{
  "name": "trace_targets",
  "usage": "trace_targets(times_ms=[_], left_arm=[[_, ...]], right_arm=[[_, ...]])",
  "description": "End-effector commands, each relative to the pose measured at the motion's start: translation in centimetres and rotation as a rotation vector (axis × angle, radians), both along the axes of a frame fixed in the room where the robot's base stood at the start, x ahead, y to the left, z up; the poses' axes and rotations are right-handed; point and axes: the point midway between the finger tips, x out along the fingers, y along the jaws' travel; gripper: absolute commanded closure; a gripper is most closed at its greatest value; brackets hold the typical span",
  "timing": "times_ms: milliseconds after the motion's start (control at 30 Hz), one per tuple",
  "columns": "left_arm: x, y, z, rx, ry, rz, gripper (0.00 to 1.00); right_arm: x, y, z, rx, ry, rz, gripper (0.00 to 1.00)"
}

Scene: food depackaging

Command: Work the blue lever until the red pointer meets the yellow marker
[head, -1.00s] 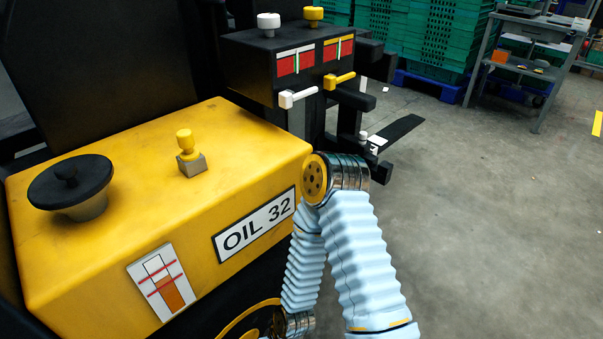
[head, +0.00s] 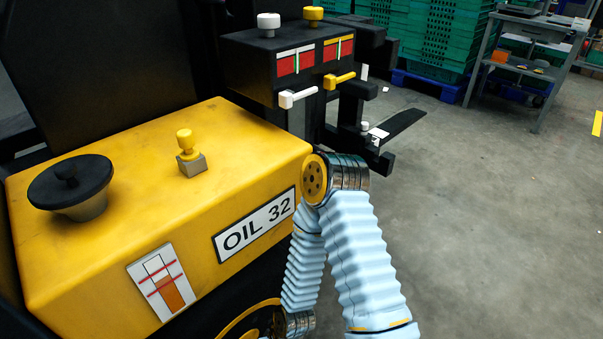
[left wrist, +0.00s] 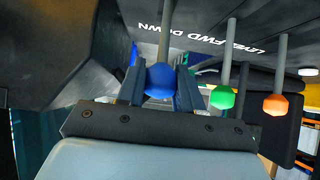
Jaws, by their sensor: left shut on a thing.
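In the left wrist view, the blue lever has a round blue knob (left wrist: 162,80) on a grey rod. My left gripper (left wrist: 160,88) is shut on this knob, with one finger on each side of it. A green-knobbed lever (left wrist: 222,98) and an orange-knobbed lever (left wrist: 275,104) stand free to the right of the gripper. In the head view the blue lever and both grippers are out of sight. I cannot make out the red pointer or the yellow marker for certain. The forklift's black fork (head: 403,128) shows beyond the dark box with gauges.
The yellow forklift hood (head: 110,140) fills the left of the head view. A dark box (head: 250,72) with red gauges, a white handle (head: 298,97) and a yellow handle (head: 339,80) stands behind it. Green crates (head: 440,40) and a workbench (head: 530,60) are farther back. The floor at right is clear.

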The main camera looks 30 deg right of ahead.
Motion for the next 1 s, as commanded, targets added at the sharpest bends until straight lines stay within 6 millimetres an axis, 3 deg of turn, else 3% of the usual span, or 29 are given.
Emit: trace_targets(times_ms=[267, 600, 900, 933, 1000], left_arm=[[0.0, 0.0, 0.2, -0.001, -0.003, 0.0, 0.79], [4.1, 1.0, 1.0, 0.0, 0.0, 0.002, 0.79], [4.7, 1.2, 0.7, 0.0, -0.002, 0.001, 0.79], [4.7, 1.2, 0.7, 0.0, -0.002, 0.001, 0.63], [4.7, 1.2, 0.7, 0.0, -0.002, 0.001, 0.52]], right_arm=[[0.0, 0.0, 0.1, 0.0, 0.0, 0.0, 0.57], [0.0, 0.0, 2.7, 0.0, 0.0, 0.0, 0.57], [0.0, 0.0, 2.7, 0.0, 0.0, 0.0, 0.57], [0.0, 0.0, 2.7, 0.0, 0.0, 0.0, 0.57], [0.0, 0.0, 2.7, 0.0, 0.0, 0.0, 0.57]])
